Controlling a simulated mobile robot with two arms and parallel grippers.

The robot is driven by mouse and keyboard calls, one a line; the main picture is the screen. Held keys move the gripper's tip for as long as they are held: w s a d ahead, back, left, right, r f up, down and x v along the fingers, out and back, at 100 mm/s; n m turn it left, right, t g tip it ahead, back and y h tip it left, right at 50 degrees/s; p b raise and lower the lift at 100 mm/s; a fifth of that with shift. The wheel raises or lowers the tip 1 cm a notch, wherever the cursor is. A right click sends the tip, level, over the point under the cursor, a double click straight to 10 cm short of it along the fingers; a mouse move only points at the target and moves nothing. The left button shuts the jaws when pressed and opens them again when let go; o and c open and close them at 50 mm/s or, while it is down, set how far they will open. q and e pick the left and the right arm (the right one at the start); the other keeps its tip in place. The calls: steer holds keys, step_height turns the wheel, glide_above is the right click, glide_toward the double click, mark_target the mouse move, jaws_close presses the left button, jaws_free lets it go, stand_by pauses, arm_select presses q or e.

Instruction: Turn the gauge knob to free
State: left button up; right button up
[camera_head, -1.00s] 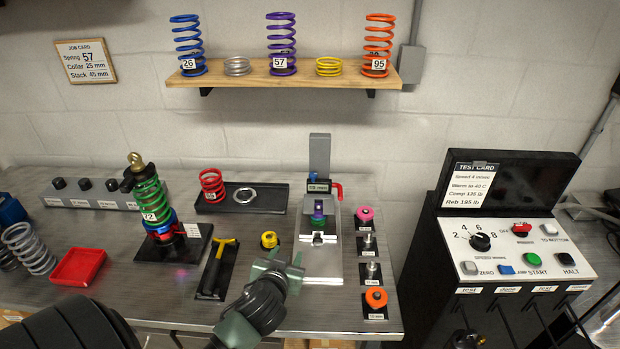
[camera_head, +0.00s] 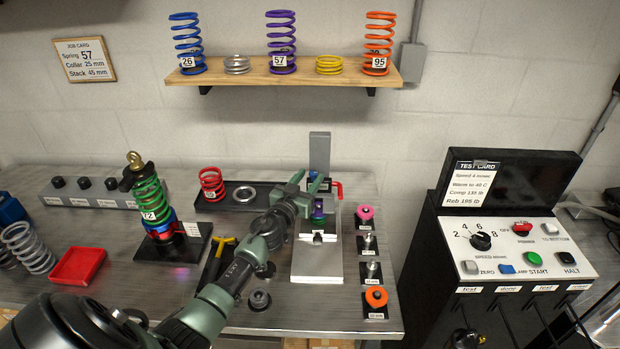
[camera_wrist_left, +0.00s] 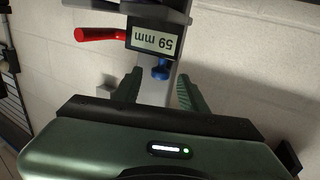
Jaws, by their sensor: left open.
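The gauge stands on the bench with a grey column (camera_head: 319,150) and a pale base plate (camera_head: 317,265). In the left wrist view its display (camera_wrist_left: 155,42) appears upside down and reads 59 mm. A red handle (camera_wrist_left: 97,34) sticks out to the left there, and a blue knob (camera_wrist_left: 160,70) sits just below the display. My left gripper (camera_head: 307,183) is open in front of the gauge head and hides the display in the head view. In the wrist view its fingers (camera_wrist_left: 158,84) stand on either side of the knob, with visible gaps. My right gripper is out of view.
A black tray (camera_head: 258,203) with a red spring lies left of the gauge. A shock on a stand (camera_head: 156,205) is farther left. Pink and orange collars (camera_head: 375,296) stand close on the right. The test console (camera_head: 520,240) is at far right.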

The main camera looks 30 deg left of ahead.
arm_select(q)
steer(key=shift+w, duration=0.4)
jaws_close()
